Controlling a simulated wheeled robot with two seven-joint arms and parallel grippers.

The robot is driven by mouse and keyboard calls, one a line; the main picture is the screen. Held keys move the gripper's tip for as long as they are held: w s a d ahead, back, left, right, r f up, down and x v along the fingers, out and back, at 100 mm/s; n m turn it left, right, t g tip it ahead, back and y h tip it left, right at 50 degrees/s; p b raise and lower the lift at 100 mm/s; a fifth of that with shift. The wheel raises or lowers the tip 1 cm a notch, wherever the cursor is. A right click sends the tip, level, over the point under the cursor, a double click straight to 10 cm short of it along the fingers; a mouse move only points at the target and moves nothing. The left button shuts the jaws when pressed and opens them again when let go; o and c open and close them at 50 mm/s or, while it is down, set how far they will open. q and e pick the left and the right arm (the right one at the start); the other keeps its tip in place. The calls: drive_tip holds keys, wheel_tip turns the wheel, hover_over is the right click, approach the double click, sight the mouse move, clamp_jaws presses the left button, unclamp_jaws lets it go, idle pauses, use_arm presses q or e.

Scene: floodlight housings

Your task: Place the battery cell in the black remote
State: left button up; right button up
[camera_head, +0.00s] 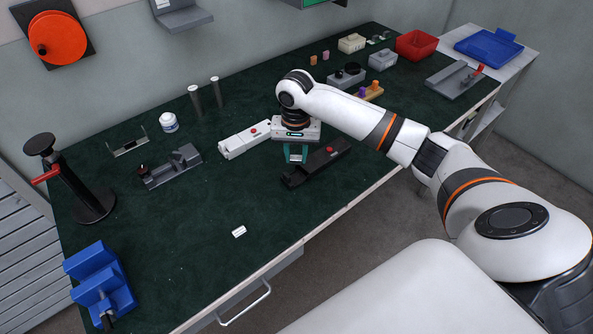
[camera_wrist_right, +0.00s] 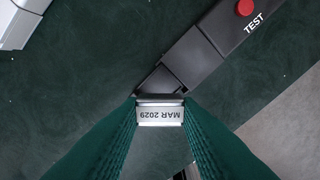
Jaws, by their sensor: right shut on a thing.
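The black remote (camera_head: 332,158) lies on the green table top near its front edge, with a red button; the right wrist view shows its red TEST button end (camera_wrist_right: 215,45) at upper right. My right gripper (camera_head: 296,155) is shut on the battery cell (camera_wrist_right: 160,115), a pale block marked "MAR 2029" between green fingers (camera_wrist_right: 160,120). The cell is just in front of the remote's near end, where a dark hollow part shows; I cannot tell whether they touch. The cell is mostly hidden in the head view. My left gripper is not in view.
A white remote (camera_head: 245,139) with a red button lies left of my gripper. A grey fixture (camera_head: 170,167), a white jar (camera_head: 168,122) and two grey posts (camera_head: 205,93) stand further left.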

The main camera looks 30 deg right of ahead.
sight(296, 178)
wheel_tip(296, 178, down, 7)
drive_tip(key=shift+r+p, duration=0.2)
drive_tip(key=shift+p, duration=0.15)
drive_tip(key=o, duration=0.7)
drive_tip(key=shift+r, duration=0.1)
wheel_tip(296, 178, up, 12)
drive_tip(key=shift+f+b, duration=0.1)
drive_tip(key=shift+b, duration=0.4)
